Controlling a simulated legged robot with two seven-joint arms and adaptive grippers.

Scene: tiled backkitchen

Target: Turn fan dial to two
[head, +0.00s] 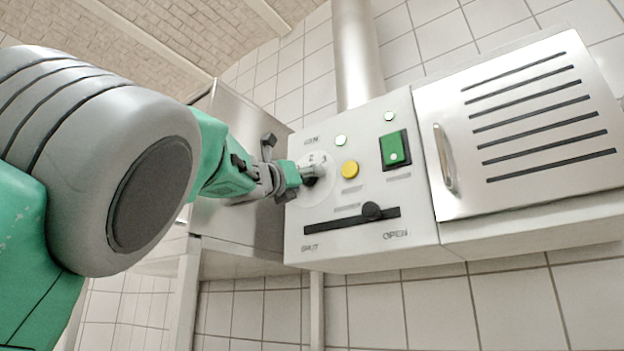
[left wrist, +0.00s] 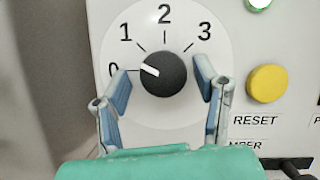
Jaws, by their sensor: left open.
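The fan dial (left wrist: 166,76) is a round black knob on a white disc marked 0, 1, 2 and 3. Its white pointer line points left and slightly up, close to the 0 mark. My left gripper (left wrist: 165,92) is open, with one blue-padded finger on each side of the knob and visible gaps between pads and knob. In the head view my left gripper (head: 299,176) reaches in from the left to the white disc (head: 322,160) and mostly covers the knob. My right gripper is not in view.
The control panel (head: 415,215) also carries a yellow button (head: 349,169), a green switch (head: 395,149) and a horizontal slider (head: 372,211) with SHUT and OPEN ends. A slotted door with a handle (head: 445,158) is on the right. A metal cabinet (head: 232,105) stands behind my left arm.

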